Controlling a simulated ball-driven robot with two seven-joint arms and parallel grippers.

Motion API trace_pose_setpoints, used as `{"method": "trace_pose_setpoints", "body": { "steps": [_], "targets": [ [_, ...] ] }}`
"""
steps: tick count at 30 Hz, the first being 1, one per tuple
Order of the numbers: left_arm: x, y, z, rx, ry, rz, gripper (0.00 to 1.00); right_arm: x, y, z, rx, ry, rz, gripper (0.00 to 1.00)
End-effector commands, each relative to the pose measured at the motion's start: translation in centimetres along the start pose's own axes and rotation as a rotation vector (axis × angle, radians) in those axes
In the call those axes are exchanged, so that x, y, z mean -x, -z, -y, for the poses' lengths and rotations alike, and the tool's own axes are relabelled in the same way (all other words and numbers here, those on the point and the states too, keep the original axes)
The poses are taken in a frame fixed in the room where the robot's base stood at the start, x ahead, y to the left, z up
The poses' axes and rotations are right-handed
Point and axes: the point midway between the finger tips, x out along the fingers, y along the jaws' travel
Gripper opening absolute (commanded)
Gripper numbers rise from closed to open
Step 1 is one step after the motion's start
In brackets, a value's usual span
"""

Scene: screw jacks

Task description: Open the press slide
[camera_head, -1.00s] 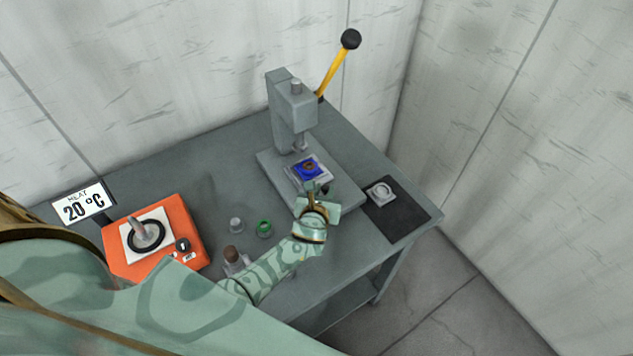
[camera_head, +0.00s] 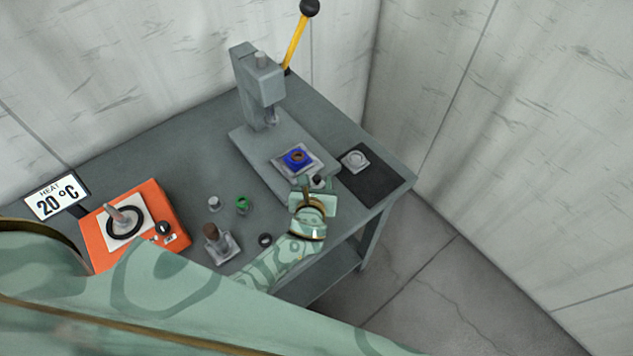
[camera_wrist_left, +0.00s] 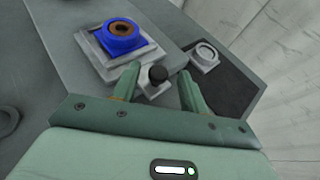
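The press (camera_head: 258,85) stands on the grey table. Its slide (camera_head: 281,171) is a light plate pulled out toward the front, clear of the ram (camera_head: 270,118). A blue square holder (camera_head: 297,158) with a brown ring in it sits on the slide. A dark knob (camera_head: 317,181) is at the slide's front; in the wrist view the knob (camera_wrist_left: 158,73) lies between my left fingertips, with gaps on both sides. My left gripper (camera_wrist_left: 158,82) is open; in the head view it (camera_head: 314,193) is at the slide's front end. My right gripper is not in view.
The yellow lever (camera_head: 295,42) is raised. A dark mat (camera_head: 375,183) with a grey round part (camera_head: 355,159) lies to the right. An orange heater (camera_head: 172,213), a green ring (camera_head: 243,204), a brown-topped stand (camera_head: 222,247) and a black ring (camera_head: 265,240) are to the left.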

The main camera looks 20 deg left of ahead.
Motion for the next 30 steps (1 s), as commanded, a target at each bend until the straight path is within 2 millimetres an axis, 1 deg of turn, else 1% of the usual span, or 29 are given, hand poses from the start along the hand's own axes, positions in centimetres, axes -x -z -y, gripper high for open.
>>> {"method": "trace_pose_setpoints", "body": {
  "steps": [2,5,8,15,18,21,25,30],
  "targets": [
    [0.1,0.0,0.0,0.0,0.0,0.0,0.43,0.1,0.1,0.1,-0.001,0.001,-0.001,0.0],
    [0.9,-0.1,0.0,0.0,0.001,0.0,0.43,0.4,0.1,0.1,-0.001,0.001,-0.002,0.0],
    [2.8,-0.1,0.0,-0.001,0.001,-0.001,0.43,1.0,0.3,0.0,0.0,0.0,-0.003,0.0],
    [9.3,-0.1,0.0,0.0,0.001,-0.002,0.43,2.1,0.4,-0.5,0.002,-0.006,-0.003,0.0],
    [11.9,0.0,0.1,0.0,0.001,-0.002,0.43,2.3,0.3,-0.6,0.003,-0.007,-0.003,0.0],
    [13.9,0.0,0.1,0.001,0.0,-0.002,0.43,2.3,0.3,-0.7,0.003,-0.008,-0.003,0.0],
    [15.6,0.0,0.1,-0.001,0.0,0.0,0.43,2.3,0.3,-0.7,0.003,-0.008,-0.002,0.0],
    [16.4,0.0,0.1,-0.001,-0.001,0.001,0.43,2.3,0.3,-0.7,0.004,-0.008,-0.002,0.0]
  ]
}}
